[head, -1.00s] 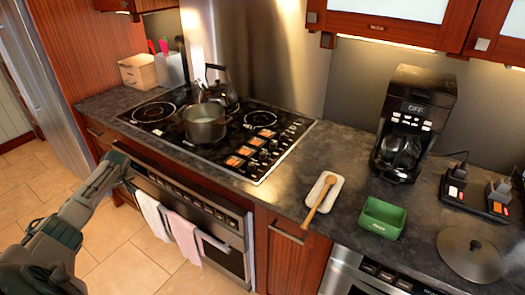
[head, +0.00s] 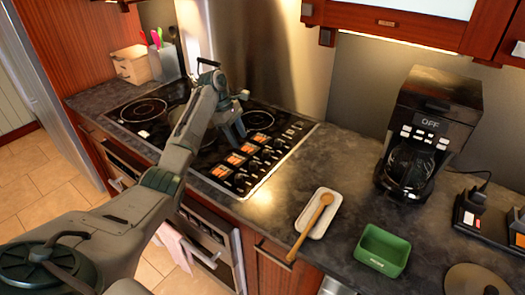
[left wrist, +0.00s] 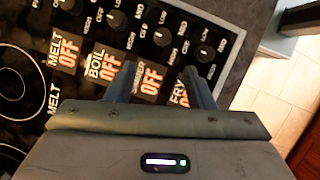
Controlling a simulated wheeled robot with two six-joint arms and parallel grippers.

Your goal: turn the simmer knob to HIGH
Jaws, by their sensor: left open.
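The simmer knob (left wrist: 162,36) is a round black knob in the row on the cooktop panel, with HIGH, MED, LOW and OFF marked around the knobs. Its display (left wrist: 150,80), partly covered by a finger, reads OFF in orange. My left gripper (left wrist: 158,74) is open and empty. Its two fingers reach over the displays, short of the knob in the left wrist view, and touch no knob that I can see. In the head view, the left gripper (head: 241,116) is above the cooktop (head: 146,109). My right gripper is not in view.
Similar knobs for boil (left wrist: 115,18) and fry (left wrist: 205,53) sit close on either side. A spoon (head: 322,212) on a white rest and a green container (head: 382,251) lie to the right.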

